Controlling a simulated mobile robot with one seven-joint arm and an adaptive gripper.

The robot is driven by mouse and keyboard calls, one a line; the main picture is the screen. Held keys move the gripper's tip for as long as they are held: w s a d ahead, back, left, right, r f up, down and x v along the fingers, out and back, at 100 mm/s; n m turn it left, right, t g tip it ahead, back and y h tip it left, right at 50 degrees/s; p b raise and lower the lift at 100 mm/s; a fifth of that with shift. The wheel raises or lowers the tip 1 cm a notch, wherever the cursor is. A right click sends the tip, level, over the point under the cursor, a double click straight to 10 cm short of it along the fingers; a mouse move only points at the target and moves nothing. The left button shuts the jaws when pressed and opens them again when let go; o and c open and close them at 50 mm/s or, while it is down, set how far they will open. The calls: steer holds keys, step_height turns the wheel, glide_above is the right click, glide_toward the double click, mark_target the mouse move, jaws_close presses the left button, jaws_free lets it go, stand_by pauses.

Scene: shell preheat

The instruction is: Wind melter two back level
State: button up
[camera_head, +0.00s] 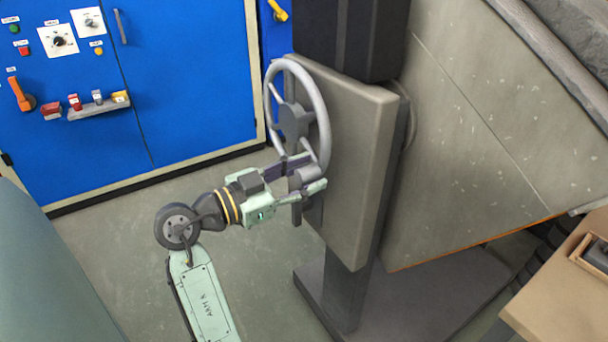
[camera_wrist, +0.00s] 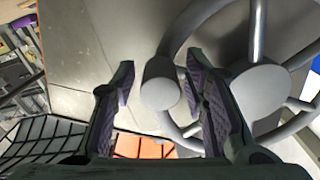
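A grey handwheel (camera_head: 324,108) with a dark hub (camera_head: 293,120) stands on the side of a grey gearbox housing (camera_head: 362,150). It also shows in the wrist view, with its hub (camera_wrist: 262,92) at the right. A grey cylindrical handle (camera_wrist: 160,82) juts from the wheel's lower rim. My gripper (camera_head: 309,174) is at this lower rim. In the wrist view my gripper (camera_wrist: 160,88) has its fingers apart, with the handle's end between them. A gap shows beside the left finger. The large grey melter body (camera_head: 480,130) behind the housing sits tilted.
A blue control cabinet (camera_head: 190,80) with knobs, buttons and an orange lever (camera_head: 20,95) stands at the left. A wooden table (camera_head: 560,290) with a small tray is at the lower right. The housing's dark post and base plate (camera_head: 420,305) stand close to my arm. Grey floor (camera_head: 110,245) is open before the cabinet.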

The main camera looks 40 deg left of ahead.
jaws_close()
stand_by(0.6)
